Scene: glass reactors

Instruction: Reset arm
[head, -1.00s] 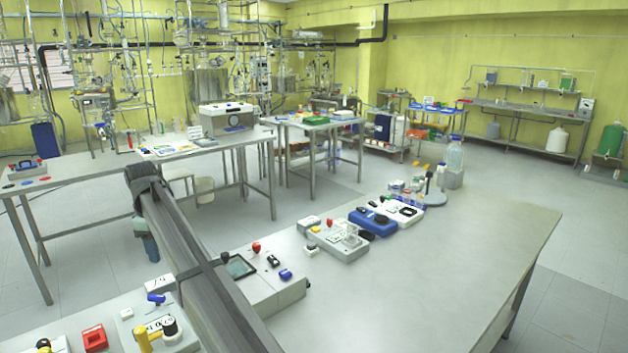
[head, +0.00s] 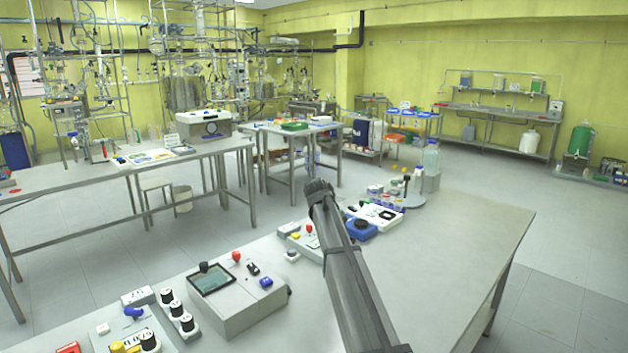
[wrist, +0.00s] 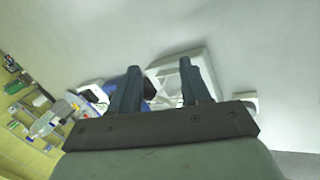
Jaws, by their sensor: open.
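My gripper shows in the wrist view (wrist: 158,85) with its two dark fingers apart and nothing held between them. Beyond the fingers, a white device (wrist: 193,62) and part of a blue device (wrist: 117,84) lie on the pale bench top. In the head view my dark arm reaches across the bench (head: 455,270) from the lower edge toward its middle. The fingers cannot be made out there. The arm partly covers a white device with red and yellow parts (head: 300,240).
A grey control box with a screen (head: 215,290) stands left of my arm. A blue device (head: 359,230), a white balance-like device (head: 380,215) and a clear bottle (head: 431,158) stand farther along the bench. The bench's right half is clear.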

